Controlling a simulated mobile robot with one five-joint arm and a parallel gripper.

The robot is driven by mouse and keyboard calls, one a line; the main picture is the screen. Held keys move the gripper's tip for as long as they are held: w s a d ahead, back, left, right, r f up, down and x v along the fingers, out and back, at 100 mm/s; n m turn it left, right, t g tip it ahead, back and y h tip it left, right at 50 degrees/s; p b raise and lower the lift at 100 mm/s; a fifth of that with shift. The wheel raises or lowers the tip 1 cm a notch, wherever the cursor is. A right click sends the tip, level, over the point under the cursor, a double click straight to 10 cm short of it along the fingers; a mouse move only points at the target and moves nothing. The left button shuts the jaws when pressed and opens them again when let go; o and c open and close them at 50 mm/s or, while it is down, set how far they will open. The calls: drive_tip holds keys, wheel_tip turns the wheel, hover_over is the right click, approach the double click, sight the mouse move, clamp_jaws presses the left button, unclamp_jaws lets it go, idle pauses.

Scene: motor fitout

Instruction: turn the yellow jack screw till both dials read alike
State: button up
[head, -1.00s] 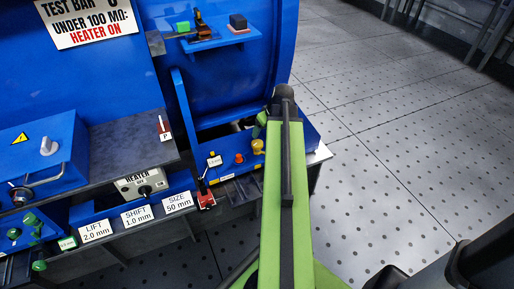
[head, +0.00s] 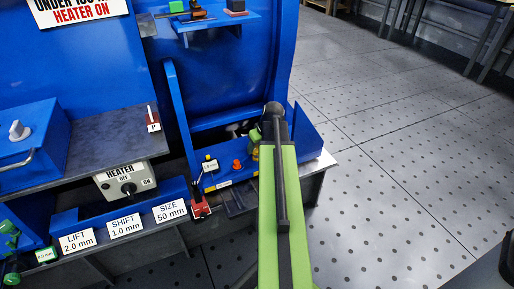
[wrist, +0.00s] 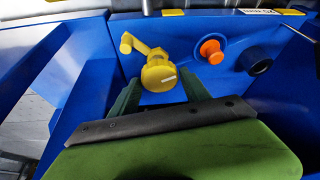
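The yellow jack screw (wrist: 158,75) shows in the wrist view as a round knob with a pale line on its face. A yellow crank-like piece (wrist: 127,43) stands at its upper left. My gripper (wrist: 160,92) is open, its two green fingers below and to either side of the knob. I cannot tell whether they touch it. In the head view my arm mostly hides the screw. A small dial or readout marked in mm (head: 210,165) stands left of the orange knob; its figure is too small to read surely. I cannot make out a second dial clearly.
An orange knob (wrist: 211,51) and a black round part (wrist: 257,59) sit right of the screw. Blue walls (wrist: 85,95) flank my gripper. A red-based device (head: 200,207) and the heater box (head: 127,182) stand left. Open floor (head: 400,170) lies right.

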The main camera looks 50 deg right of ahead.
drive_tip(key=c, duration=0.9)
drive_tip(key=shift+n+y, duration=0.4)
drive_tip(key=shift+n, duration=0.4)
drive_tip(key=o, duration=1.4)
drive_tip(key=shift+c, duration=0.2)
